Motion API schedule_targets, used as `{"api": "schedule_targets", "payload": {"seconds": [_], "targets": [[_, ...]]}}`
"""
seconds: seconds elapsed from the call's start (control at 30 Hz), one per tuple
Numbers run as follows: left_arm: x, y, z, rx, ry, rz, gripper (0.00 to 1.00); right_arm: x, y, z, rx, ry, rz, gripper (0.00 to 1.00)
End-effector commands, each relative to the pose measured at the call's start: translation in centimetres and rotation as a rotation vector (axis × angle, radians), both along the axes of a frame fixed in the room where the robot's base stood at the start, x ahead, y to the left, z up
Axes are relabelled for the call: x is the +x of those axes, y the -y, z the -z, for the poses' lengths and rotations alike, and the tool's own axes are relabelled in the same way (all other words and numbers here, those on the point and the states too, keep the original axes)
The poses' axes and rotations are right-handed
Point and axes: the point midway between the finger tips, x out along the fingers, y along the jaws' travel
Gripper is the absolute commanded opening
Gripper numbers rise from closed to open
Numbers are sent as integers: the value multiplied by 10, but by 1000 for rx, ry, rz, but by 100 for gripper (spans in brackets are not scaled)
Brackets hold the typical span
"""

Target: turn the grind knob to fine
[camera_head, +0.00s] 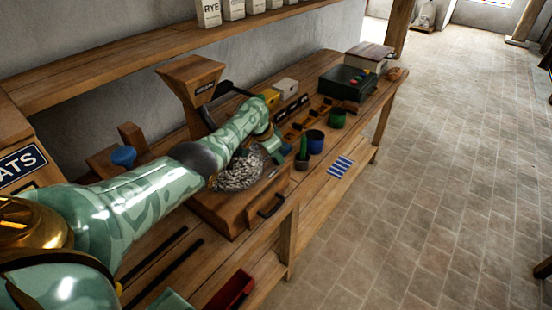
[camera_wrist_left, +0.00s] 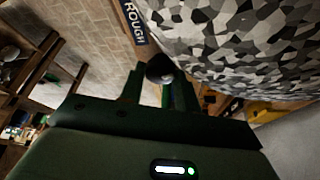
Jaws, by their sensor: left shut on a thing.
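The grind knob (camera_wrist_left: 160,68) is a dark rounded piece in the left wrist view, beside the speckled grey millstone (camera_wrist_left: 235,40). My left gripper (camera_wrist_left: 158,84) is shut on it, with a dark green finger on either side. A blue plate reading ROUGH (camera_wrist_left: 134,22) is just above the knob in that view. No fine mark can be read. In the head view the millstone (camera_head: 240,172) sits on the wooden mill, below the hopper (camera_head: 190,78). My left gripper (camera_head: 277,152) is at its right side, and the knob is hidden there. My right gripper is out of view.
The bench beyond the mill holds a green cup (camera_head: 337,118), a blue cup (camera_head: 315,141), a dark green box (camera_head: 347,82) and a striped blue cloth (camera_head: 340,166). A red tray (camera_head: 232,290) is at the lower front. The tiled floor (camera_head: 440,160) to the right is clear.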

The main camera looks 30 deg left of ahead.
Motion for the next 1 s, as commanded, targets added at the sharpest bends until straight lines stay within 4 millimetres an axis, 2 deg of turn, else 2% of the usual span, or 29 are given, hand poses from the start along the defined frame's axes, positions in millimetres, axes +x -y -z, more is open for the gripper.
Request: {"api": "schedule_targets", "payload": {"seconds": [0.03, 0.2, 0.5, 1.0], "targets": [[0, 0, 6, -2, -3, 39, 10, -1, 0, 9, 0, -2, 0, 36], [1, -1, 6, -1, -2, 183, 9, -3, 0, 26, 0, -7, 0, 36], [1, -2, 5, 0, -4, 362, 9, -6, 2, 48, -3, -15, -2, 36], [1, -2, 2, 1, -5, 445, 9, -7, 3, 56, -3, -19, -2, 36]]}}
